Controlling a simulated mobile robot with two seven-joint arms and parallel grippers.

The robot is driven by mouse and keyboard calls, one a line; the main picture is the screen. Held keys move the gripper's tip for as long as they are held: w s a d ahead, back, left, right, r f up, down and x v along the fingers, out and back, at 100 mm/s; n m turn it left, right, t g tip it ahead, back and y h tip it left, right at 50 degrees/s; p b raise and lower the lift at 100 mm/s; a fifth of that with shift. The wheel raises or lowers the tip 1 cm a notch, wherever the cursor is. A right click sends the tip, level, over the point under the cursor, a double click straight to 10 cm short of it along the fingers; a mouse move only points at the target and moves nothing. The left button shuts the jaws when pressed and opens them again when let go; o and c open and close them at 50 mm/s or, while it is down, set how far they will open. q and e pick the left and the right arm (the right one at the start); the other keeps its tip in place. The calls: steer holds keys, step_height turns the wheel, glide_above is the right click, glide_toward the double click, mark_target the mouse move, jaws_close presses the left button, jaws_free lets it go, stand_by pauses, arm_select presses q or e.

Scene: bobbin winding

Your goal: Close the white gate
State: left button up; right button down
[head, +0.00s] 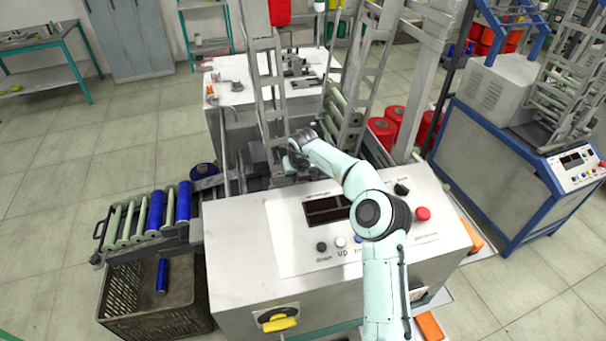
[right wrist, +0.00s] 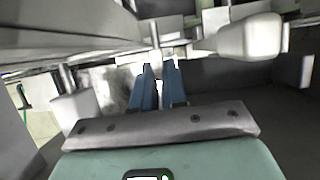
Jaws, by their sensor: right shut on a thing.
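My right arm reaches over the control box into the machine in the head view. Its gripper (head: 297,150) is among the grey frame parts there, and its fingertips are hard to make out. In the right wrist view the blue fingers (right wrist: 160,72) are close together, shut on a thin pale part at their tips, which seems to belong to the white gate. The gate's outline and how far it stands open cannot be told. My left gripper is not in view.
The control box (head: 240,250) has a display, buttons and a red knob (head: 423,214). Blue bobbins (head: 183,202) lie on the roller rack at left, above a brown crate (head: 125,300). A pale rounded part (right wrist: 250,38) is close to the right of the fingers. Tall grey frames rise behind.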

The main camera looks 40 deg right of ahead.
steer(key=shift+w+d, duration=0.1)
steer(key=shift+r, duration=0.1)
stand_by(0.3)
steer(key=c, duration=1.3)
jaws_free()
steer(key=shift+o, duration=0.7)
steer(key=shift+w, duration=0.15)
steer(key=v, duration=1.3)
